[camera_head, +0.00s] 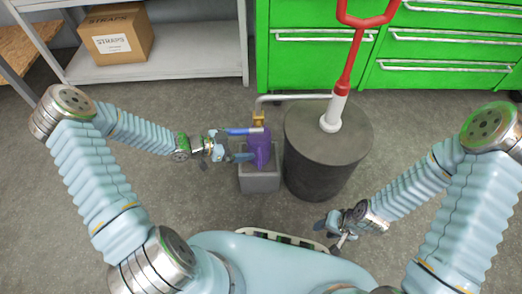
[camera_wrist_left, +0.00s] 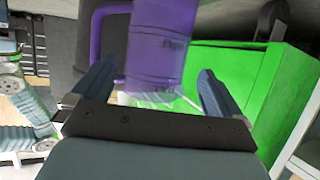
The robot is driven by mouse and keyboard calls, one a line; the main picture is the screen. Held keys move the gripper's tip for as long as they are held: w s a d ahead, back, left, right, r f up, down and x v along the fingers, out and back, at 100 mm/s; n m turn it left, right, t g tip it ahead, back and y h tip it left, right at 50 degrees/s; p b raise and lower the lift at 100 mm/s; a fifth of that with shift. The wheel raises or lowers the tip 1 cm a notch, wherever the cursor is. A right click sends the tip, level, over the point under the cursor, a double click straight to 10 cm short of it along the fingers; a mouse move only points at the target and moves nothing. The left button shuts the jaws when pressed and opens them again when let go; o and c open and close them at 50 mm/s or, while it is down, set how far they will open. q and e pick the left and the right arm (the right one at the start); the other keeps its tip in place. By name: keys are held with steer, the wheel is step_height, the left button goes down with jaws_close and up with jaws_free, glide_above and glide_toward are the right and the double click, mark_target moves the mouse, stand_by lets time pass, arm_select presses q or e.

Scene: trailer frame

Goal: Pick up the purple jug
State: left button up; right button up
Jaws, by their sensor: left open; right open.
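The purple jug (camera_head: 260,150) stands upright on a grey block beneath a brass tap, beside a dark drum. It also shows in the left wrist view (camera_wrist_left: 160,45), with its handle on the left side of that picture. My left gripper (camera_head: 251,144) is open at the jug, with one finger on each side of it in the head view. In the left wrist view, the fingers (camera_wrist_left: 155,85) are spread and the jug lies ahead between them; I cannot tell whether they touch it. My right gripper (camera_head: 333,233) is open and empty, low at the right.
The grey block (camera_head: 260,181) supports the jug. The dark drum (camera_head: 320,165) stands close at its right, with a red and white handled tool (camera_head: 343,90) on top. The brass tap (camera_head: 258,118) hangs close above the jug. Green drawers (camera_head: 310,60) stand behind.

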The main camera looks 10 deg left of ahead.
arm_select(q)
steer(key=b+x, duration=0.1)
steer(key=x, duration=0.5)
steer(key=shift+d, duration=0.15)
steer(key=shift+s, duration=0.1)
steer(key=shift+c, duration=0.2)
steer(key=c, duration=0.7)
steer(key=shift+c, duration=0.2)
